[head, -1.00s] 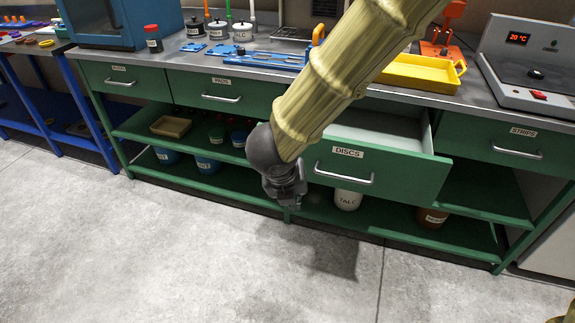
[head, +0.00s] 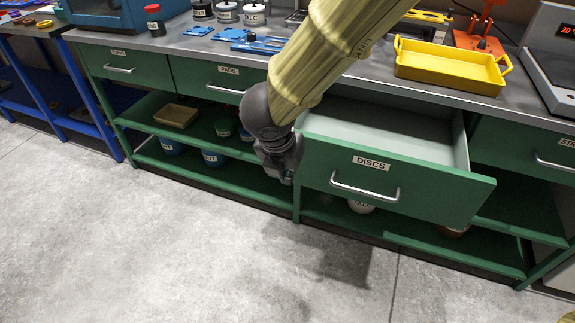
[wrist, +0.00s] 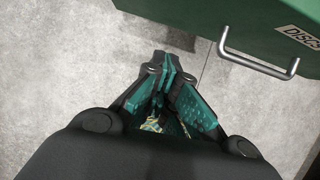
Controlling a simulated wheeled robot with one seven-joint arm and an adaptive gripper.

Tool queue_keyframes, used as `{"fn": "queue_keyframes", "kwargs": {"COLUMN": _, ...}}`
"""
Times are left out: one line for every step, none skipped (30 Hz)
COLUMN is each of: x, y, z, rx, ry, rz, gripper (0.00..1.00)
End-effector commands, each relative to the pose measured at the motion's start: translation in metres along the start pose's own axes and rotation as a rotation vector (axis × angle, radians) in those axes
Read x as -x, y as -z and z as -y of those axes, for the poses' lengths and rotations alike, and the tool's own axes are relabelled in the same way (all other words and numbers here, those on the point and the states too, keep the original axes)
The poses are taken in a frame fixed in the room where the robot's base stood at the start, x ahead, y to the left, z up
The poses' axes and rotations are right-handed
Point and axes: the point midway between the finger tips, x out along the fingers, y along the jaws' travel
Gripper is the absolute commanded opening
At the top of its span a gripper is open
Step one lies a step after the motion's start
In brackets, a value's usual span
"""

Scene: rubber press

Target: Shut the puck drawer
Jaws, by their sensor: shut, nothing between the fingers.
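A green drawer labelled DISCS (head: 420,194) stands pulled out from the bench, its pale grey inside showing from above. Its metal bar handle (head: 364,190) runs across the front; the handle also shows in the wrist view (wrist: 262,62) at the upper right. My gripper (head: 287,178) is just left of the drawer front, low, and apart from the handle. In the wrist view my gripper (wrist: 170,75) is shut and empty, with the floor beyond its fingertips. No drawer label reads "puck" in these views; the contact between gripper and drawer side cannot be told.
A PADS drawer (head: 225,82) to the left is closed. A yellow tray (head: 450,70) sits on the bench above the open drawer. The floor (head: 180,250) in front is clear.

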Motion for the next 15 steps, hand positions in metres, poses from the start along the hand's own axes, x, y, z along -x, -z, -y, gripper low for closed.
{"fn": "queue_keyframes", "kwargs": {"x": -0.011, "y": 0.001, "z": 0.001, "rx": 0.0, "ry": 0.004, "rz": -0.002, "gripper": 0.0}}
{"fn": "queue_keyframes", "kwargs": {"x": -0.016, "y": 0.001, "z": 0.001, "rx": 0.0, "ry": 0.004, "rz": -0.001, "gripper": 0.0}}
{"fn": "queue_keyframes", "kwargs": {"x": -0.023, "y": 0.001, "z": 0.0, "rx": 0.001, "ry": 0.002, "rz": -0.001, "gripper": 0.0}}
{"fn": "queue_keyframes", "kwargs": {"x": -0.028, "y": 0.001, "z": 0.0, "rx": 0.0, "ry": 0.003, "rz": -0.001, "gripper": 0.0}}
{"fn": "queue_keyframes", "kwargs": {"x": -0.033, "y": 0.001, "z": 0.001, "rx": 0.0, "ry": 0.004, "rz": -0.001, "gripper": 0.0}}
{"fn": "queue_keyframes", "kwargs": {"x": -0.04, "y": 0.001, "z": 0.0, "rx": 0.001, "ry": 0.003, "rz": -0.001, "gripper": 0.0}}
{"fn": "queue_keyframes", "kwargs": {"x": -0.044, "y": 0.001, "z": 0.0, "rx": 0.002, "ry": 0.002, "rz": -0.001, "gripper": 0.0}}
{"fn": "queue_keyframes", "kwargs": {"x": -0.05, "y": 0.002, "z": 0.0, "rx": 0.001, "ry": 0.003, "rz": -0.001, "gripper": 0.0}}
{"fn": "queue_keyframes", "kwargs": {"x": -0.056, "y": 0.001, "z": 0.0, "rx": 0.001, "ry": 0.004, "rz": -0.001, "gripper": 0.0}}
{"fn": "queue_keyframes", "kwargs": {"x": -0.061, "y": 0.001, "z": 0.0, "rx": 0.002, "ry": 0.003, "rz": -0.001, "gripper": 0.0}}
{"fn": "queue_keyframes", "kwargs": {"x": -0.066, "y": 0.002, "z": 0.0, "rx": 0.003, "ry": 0.002, "rz": -0.001, "gripper": 0.0}}
{"fn": "queue_keyframes", "kwargs": {"x": -0.072, "y": 0.002, "z": 0.0, "rx": 0.003, "ry": 0.002, "rz": -0.001, "gripper": 0.0}}
{"fn": "queue_keyframes", "kwargs": {"x": -0.073, "y": -0.003, "z": -0.001, "rx": 0.0, "ry": 0.001, "rz": -0.001, "gripper": 0.0}}
{"fn": "queue_keyframes", "kwargs": {"x": -0.072, "y": -0.009, "z": -0.001, "rx": -0.001, "ry": 0.0, "rz": 0.0, "gripper": 0.0}}
{"fn": "queue_keyframes", "kwargs": {"x": -0.074, "y": -0.014, "z": -0.001, "rx": -0.001, "ry": -0.001, "rz": 0.0, "gripper": 0.0}}
